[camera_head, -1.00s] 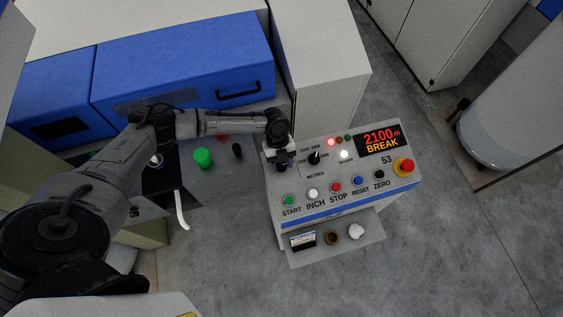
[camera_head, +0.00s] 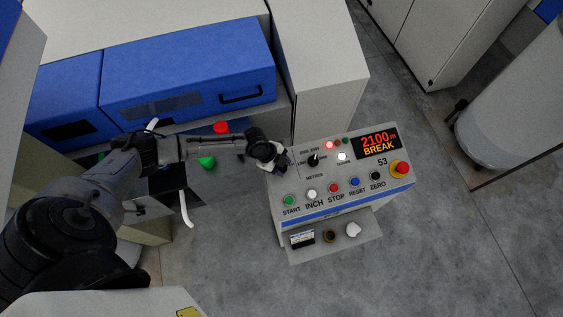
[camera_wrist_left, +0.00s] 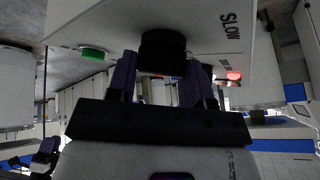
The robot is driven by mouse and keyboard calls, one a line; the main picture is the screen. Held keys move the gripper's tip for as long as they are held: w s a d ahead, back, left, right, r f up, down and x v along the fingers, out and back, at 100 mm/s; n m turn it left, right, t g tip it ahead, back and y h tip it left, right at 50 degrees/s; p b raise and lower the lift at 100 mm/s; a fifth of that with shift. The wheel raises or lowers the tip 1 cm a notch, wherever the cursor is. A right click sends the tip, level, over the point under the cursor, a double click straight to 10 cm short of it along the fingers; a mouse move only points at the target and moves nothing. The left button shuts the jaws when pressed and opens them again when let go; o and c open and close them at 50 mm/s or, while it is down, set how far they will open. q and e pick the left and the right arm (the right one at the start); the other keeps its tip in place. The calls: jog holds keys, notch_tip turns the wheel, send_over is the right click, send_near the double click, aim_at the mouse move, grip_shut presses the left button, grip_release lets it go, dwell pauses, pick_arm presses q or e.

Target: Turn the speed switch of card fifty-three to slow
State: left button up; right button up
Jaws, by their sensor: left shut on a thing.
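The control panel of card 53 (camera_head: 330,185) faces up, with "2100 m BREAK" on its display (camera_head: 377,142). My left gripper (camera_head: 284,161) is at the panel's upper left corner. In the left wrist view its two purple fingers (camera_wrist_left: 160,82) stand on either side of a black switch knob (camera_wrist_left: 163,47) and are shut on it. The word SLOW (camera_wrist_left: 228,25) is printed to the right of the knob. The hand hides the switch in the head view, and I cannot tell which way its pointer faces.
A metres selector knob (camera_head: 313,160) sits just right of my gripper. A row of buttons with START (camera_head: 289,200) runs below, and a red emergency button (camera_head: 400,168) is at the right. A shelf (camera_head: 345,253) below holds small items.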

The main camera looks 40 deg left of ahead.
pick_arm(q)
jog(key=n+t+p, duration=0.1)
jog(key=p, duration=0.1)
jog(key=n+t+y+p, duration=0.1)
jog(key=n, duration=0.1)
jog(key=n+t+p, duration=0.1)
jog(key=n+p, duration=0.1)
jog(key=shift+s+d+r+y+p, duration=0.1)
jog(key=shift+s+r+y+p, duration=0.05)
jog(key=shift+r+y+p, duration=0.15)
jog(key=shift+f+n+t+y+p, duration=0.15)
jog(key=shift+n+t+y+p, duration=0.25)
jog(key=shift+n+p, duration=0.45)
jog(key=shift+f+n+t+y+p, duration=0.1)
jog(key=shift+n+t+y+p, duration=0.3)
jog(key=shift+n+p, duration=0.45)
jog(key=o, duration=0.9)
jog(key=shift+v, duration=6.85)
